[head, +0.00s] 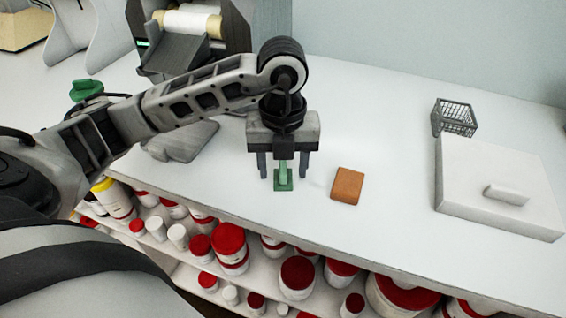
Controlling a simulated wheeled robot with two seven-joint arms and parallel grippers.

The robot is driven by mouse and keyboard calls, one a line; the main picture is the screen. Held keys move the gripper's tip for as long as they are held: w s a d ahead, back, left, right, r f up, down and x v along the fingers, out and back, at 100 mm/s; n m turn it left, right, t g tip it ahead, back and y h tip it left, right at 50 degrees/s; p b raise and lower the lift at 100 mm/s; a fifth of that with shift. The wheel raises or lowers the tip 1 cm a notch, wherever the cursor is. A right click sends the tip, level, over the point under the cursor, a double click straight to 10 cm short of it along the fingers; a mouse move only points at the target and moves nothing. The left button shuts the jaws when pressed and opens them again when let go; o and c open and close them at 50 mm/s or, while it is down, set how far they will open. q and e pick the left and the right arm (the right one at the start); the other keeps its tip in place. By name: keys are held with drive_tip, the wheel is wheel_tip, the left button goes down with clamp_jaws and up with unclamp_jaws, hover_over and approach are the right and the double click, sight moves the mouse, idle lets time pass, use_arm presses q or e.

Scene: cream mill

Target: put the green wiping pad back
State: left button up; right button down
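The green wiping pad (284,186) is a small green block with an upright handle, on the white counter near its front edge. My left gripper (283,175) is directly above it and points down. Its two fingers are spread, one to each side of the pad's handle, with visible gaps between. The upper part of the handle is partly hidden by the gripper. My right gripper is not in view.
An orange-brown block (347,186) lies just right of the pad. A grey wire basket (455,117) and a white lidded box (500,178) stand at the right. A dark machine (190,52) is behind my arm. Red-lidded jars (229,248) fill the shelf below.

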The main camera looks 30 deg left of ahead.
sight(283, 163)
use_arm(q)
drive_tip(key=shift+r, duration=0.35)
wheel_tip(283, 163, up, 12)
drive_tip(key=p, duration=0.1)
drive_tip(key=shift+f+p, duration=0.2)
drive_tip(key=shift+p, duration=0.15)
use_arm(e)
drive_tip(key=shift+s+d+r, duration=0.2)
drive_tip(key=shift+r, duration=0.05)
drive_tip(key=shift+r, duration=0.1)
